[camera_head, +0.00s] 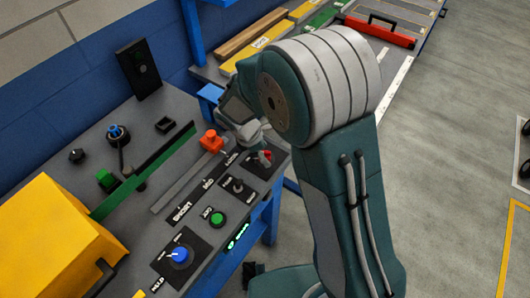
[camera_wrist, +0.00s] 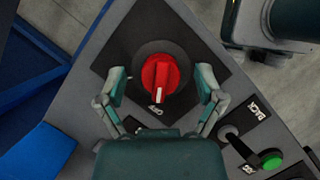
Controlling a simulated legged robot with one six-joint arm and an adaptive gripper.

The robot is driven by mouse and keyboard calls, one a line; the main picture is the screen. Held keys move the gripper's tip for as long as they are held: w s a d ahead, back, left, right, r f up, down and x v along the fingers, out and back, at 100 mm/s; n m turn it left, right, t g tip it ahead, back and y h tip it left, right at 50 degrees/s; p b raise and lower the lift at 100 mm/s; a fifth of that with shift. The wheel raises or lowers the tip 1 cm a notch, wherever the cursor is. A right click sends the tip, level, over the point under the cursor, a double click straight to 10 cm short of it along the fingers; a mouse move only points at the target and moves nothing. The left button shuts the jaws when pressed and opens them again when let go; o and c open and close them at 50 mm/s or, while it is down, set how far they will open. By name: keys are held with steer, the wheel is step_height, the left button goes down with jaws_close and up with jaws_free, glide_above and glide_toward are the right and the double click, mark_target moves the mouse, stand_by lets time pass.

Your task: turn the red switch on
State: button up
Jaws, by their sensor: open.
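The red switch (camera_wrist: 155,70) is a round rotary knob on a black square plate near the panel's corner. My gripper (camera_wrist: 162,86) is open, with one finger to each side of the switch and a gap between each finger and the knob. In the head view the red switch (camera_head: 265,156) is partly hidden by my gripper (camera_head: 248,135). I cannot tell how far the fingertips are above the plate.
The grey panel carries an orange slider handle (camera_head: 211,140), a black toggle lever (camera_head: 238,185), a green button (camera_head: 217,218) and a blue knob (camera_head: 180,255). A yellow box (camera_head: 50,240) stands at the left. A red toolbox (camera_head: 380,32) lies on the bench behind.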

steer(key=shift+a+f, duration=0.2)
steer(key=shift+a, duration=0.15)
steer(key=shift+c, duration=1)
steer(key=c, duration=1)
steer(key=shift+o, duration=0.2)
steer(key=shift+d, duration=0.2)
